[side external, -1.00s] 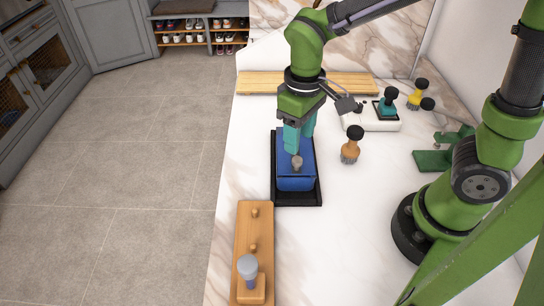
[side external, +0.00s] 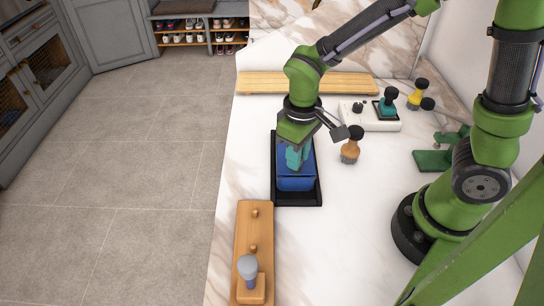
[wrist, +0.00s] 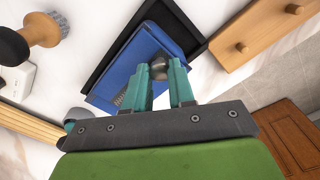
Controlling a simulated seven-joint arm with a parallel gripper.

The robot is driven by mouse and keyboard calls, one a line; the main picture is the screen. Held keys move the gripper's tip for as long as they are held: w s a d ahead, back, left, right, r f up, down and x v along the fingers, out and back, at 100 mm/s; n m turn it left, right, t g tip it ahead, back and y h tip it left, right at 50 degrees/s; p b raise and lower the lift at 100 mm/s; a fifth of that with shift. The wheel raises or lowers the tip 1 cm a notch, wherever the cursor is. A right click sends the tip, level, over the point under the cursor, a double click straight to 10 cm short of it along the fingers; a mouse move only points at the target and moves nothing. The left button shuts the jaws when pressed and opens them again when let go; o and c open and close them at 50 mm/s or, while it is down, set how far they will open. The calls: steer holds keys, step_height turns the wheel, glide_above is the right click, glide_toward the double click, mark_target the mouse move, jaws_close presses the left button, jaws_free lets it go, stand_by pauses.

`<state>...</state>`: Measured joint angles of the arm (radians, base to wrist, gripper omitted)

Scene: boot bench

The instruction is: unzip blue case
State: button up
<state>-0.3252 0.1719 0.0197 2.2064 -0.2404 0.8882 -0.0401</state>
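The blue case (side external: 296,184) lies in a black tray (side external: 297,201) on the marble bench; it also shows in the wrist view (wrist: 130,72). My gripper (side external: 295,165) points down over the case, its teal fingers low at its top. In the wrist view, a rounded grey-brown pull (wrist: 158,67) sits at the fingertips of my gripper (wrist: 160,68), with a finger on either side. I cannot tell whether both fingers press on it. Zip teeth (wrist: 121,98) show beside the left finger. In the side view my fingers hide the pull.
A wooden-handled brush (side external: 351,146) stands right of the tray. A wooden peg board (side external: 254,228) with a grey-topped knob (side external: 248,267) lies in front. A long board (side external: 270,84) lies behind. A white block with a teal-based tool (side external: 387,106) is at back right.

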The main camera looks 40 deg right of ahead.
jaws_close()
steer(key=w+d, duration=0.7)
steer(key=shift+w+d, duration=0.25)
steer(key=o, duration=0.8)
jaws_free()
step_height(320, 180, up, 17)
